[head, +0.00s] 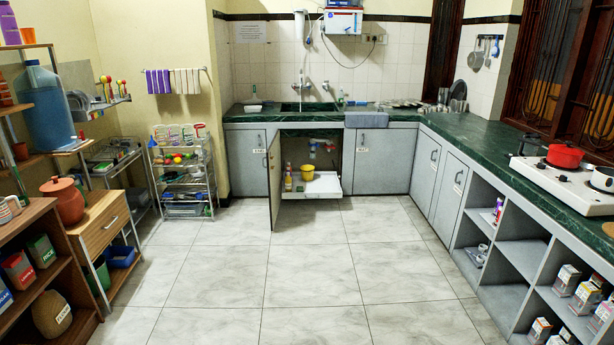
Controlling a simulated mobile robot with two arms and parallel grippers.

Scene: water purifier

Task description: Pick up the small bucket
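A small yellow bucket (307,173) stands on a white pull-out tray (322,187) in the open cabinet under the sink. Bottles (288,179) stand to the left of the bucket on the same tray. The grey cabinet door (274,180) is swung open towards the room, at the left of the opening. Neither of my grippers is in view.
The tiled floor (309,283) in the middle is clear. Shelves (25,262) and a wire rack (183,175) line the left side. A green counter (480,143) with grey cabinets and open cubbies runs along the right.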

